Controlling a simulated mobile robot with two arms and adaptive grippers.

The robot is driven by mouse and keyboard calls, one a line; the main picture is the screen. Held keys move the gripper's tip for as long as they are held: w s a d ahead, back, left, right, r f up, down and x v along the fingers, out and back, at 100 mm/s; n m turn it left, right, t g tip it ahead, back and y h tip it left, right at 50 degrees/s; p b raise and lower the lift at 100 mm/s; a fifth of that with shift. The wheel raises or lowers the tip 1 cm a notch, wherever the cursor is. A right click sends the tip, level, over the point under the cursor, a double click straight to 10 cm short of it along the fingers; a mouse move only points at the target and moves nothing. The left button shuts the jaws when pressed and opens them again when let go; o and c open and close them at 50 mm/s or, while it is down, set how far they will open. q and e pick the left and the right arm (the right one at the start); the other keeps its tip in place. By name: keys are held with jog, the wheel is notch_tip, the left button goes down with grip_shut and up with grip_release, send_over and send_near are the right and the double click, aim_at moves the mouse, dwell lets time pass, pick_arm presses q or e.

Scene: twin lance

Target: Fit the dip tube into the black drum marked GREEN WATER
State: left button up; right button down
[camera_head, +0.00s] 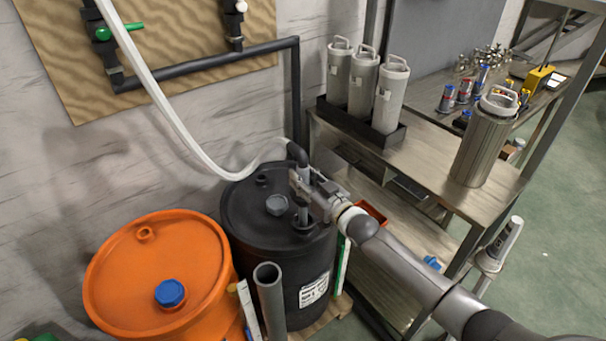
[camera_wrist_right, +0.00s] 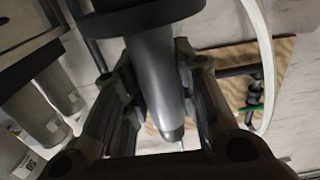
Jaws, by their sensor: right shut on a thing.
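The black drum (camera_head: 250,215) stands at centre beside the orange one, with a white label (camera_head: 313,289) too small to read surely. The dip tube (camera_head: 303,213) is grey with a black elbow on top, joined to a white hose (camera_head: 160,105). It stands roughly upright at the opening on the right of the drum's lid. I cannot tell how deep its lower end sits. My right gripper (camera_head: 304,187) is shut around the tube below the elbow. In the right wrist view the tube (camera_wrist_right: 155,70) runs between the fingers (camera_wrist_right: 155,100). My left gripper is not in view.
An orange drum (camera_head: 155,265) with a blue cap and an upright grey pipe (camera_head: 269,290) stand left and in front. A metal shelf (camera_head: 430,165) with several grey canisters stands close on the right. Black piping (camera_head: 200,65) runs along the wall behind.

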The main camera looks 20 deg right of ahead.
dwell(0.4)
jog(key=shift+f+b, duration=2.2)
jog(key=shift+f, duration=0.7)
